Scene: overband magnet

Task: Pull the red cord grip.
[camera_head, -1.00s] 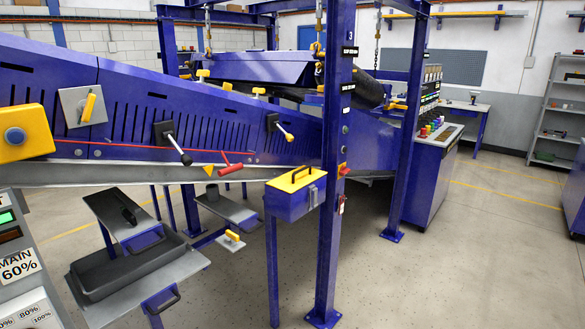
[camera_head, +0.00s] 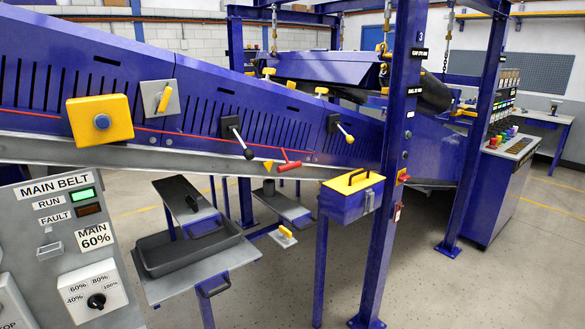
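The red cord grip (camera_head: 289,166) is a small red T-shaped handle. It hangs at the lower edge of the blue conveyor side (camera_head: 300,115), right of a small yellow triangle (camera_head: 268,165). A thin red cord (camera_head: 180,132) runs along the conveyor side toward it. Neither of my grippers shows in the head view.
The main belt panel (camera_head: 70,245) stands at the front left. Grey trays (camera_head: 195,255) sit below the conveyor. A blue post (camera_head: 392,190) and yellow-topped box (camera_head: 350,195) stand right of the grip.

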